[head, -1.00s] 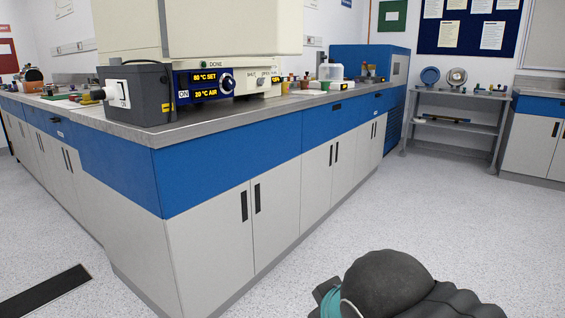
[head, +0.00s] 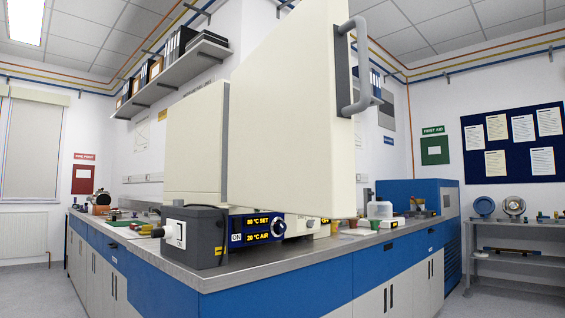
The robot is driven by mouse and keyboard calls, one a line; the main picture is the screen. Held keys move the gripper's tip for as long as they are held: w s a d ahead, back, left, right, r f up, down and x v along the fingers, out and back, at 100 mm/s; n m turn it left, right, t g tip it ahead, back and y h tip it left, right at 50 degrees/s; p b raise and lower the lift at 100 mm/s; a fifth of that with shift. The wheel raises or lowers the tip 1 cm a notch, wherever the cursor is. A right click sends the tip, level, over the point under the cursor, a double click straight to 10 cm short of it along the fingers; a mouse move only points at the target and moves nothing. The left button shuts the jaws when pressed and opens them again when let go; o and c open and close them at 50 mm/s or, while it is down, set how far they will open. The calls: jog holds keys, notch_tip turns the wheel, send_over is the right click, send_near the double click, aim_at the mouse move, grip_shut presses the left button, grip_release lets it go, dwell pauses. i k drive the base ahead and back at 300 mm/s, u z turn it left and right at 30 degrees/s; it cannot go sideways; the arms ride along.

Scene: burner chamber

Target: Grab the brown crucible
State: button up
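I cannot pick out the brown crucible for certain. A small reddish-brown cup (head: 353,222) stands on the counter just right of the chamber's control panel, and it is too small to identify. A green cup (head: 375,224) is close to its right. The cream chamber (head: 196,143) stands on the counter corner. Its large door (head: 290,115), with a grey handle (head: 354,70), stands swung open towards me and hides part of the counter and the chamber's inside. My gripper is not in view.
The grey counter top (head: 215,277) runs along blue-and-white cabinets. A grey switch box (head: 195,237) sits at its corner beside the display (head: 257,230), reading 80 °C set and 20 °C air. A blue cabinet (head: 410,196) and grey shelf stand (head: 515,230) are behind.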

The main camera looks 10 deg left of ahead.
aim_at(353, 222)
jog(key=z, duration=0.55)
jog(key=i, duration=0.8)
jog(key=z, duration=0.55)
jog(key=i, duration=0.9)
jog(key=u, duration=1.1)
jog(key=i, duration=0.7)
jog(key=u, duration=0.75)
jog(key=k, duration=0.65)
jog(key=u, duration=0.1)
jog(key=i, duration=1.1)
jog(key=z, duration=0.55)
